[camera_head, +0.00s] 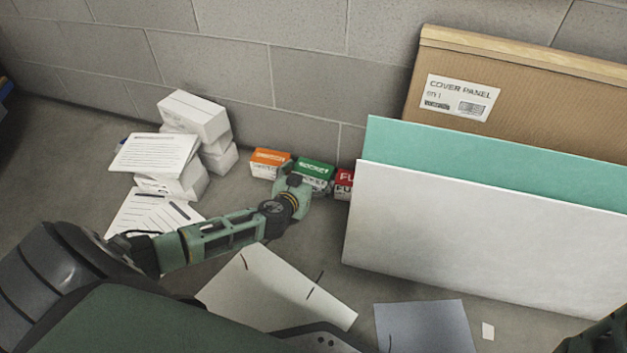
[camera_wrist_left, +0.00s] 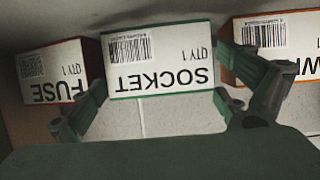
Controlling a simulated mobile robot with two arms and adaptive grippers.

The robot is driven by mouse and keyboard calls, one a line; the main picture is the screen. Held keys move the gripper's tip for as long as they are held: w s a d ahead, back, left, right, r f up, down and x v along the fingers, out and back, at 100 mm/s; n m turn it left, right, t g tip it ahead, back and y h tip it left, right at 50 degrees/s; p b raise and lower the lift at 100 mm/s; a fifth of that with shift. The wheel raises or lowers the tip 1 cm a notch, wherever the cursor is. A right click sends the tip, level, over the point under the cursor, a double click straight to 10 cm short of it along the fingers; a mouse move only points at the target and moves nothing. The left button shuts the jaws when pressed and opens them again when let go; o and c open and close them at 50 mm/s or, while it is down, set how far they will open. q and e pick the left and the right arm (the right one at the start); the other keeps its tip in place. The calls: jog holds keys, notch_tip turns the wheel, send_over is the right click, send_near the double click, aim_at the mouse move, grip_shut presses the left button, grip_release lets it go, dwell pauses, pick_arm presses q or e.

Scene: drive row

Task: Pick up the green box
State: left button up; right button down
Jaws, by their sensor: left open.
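The green box (camera_head: 315,170) stands on the floor by the wall, between an orange box (camera_head: 270,160) and a red box (camera_head: 344,182). In the left wrist view the green box (camera_wrist_left: 160,62) shows its white face, marked SOCKET, upside down. My left gripper (camera_head: 297,182) is open in front of it and hides its left part in the head view. In the left wrist view the two fingers (camera_wrist_left: 170,85) lie to either side of the green box, near the red box (camera_wrist_left: 60,72) and the orange box (camera_wrist_left: 277,50). I cannot tell whether they touch anything.
White boxes (camera_head: 194,114) with papers (camera_head: 155,153) are stacked at the left. A white panel (camera_head: 480,235), a teal panel (camera_head: 490,165) and a cardboard cover panel (camera_head: 540,105) lean on the wall at the right. Flat sheets (camera_head: 275,290) lie on the floor in front.

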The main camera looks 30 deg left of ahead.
pick_arm(q)
jog(key=shift+c, duration=0.4)
jog(key=c, duration=0.9)
